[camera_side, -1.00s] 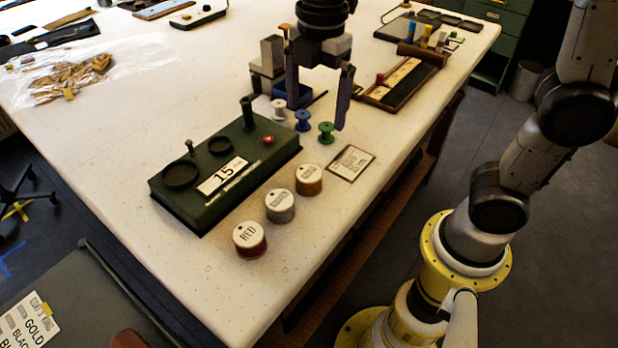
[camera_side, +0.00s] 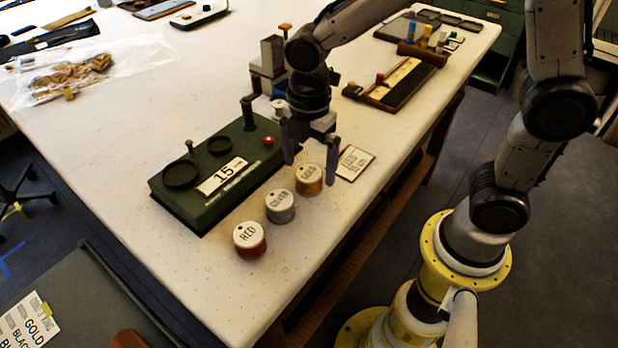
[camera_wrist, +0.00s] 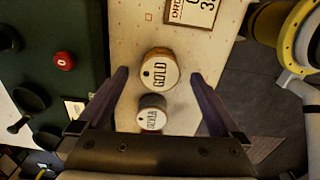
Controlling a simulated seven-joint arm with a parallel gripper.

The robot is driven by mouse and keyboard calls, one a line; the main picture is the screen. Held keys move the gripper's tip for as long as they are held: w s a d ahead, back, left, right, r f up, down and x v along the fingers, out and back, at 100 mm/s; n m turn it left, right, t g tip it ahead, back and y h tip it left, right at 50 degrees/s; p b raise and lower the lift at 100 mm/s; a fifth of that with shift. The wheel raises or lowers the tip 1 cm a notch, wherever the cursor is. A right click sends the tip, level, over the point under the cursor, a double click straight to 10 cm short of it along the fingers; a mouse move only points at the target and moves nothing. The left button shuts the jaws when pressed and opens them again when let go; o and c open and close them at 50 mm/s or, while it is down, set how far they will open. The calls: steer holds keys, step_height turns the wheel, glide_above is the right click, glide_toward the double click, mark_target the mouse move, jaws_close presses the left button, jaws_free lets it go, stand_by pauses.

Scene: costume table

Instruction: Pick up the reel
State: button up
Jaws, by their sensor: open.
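Three squat reels with white labelled tops stand in a row on the cream table: RED (camera_side: 249,240), silver (camera_side: 280,207) and GOLD (camera_side: 309,181). My gripper (camera_side: 310,162) is open and empty, pointing down above the GOLD reel. In the wrist view, the GOLD reel (camera_wrist: 158,70) shows between the spread fingers (camera_wrist: 159,76), with the silver reel (camera_wrist: 151,114) close behind it. I cannot tell from these views how far the fingertips are above the GOLD reel.
A green winding box (camera_side: 215,175) with a "15" label and a red knob (camera_side: 268,141) stands left of the reels. A printed card (camera_side: 355,163) lies to their right. A white spool (camera_side: 280,106) is partly hidden by my gripper. The table front is clear.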

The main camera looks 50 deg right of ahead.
steer(key=shift+f, duration=1.4)
steer(key=c, duration=1.5)
steer(key=shift+o, duration=0.2)
steer(key=shift+r, duration=0.1)
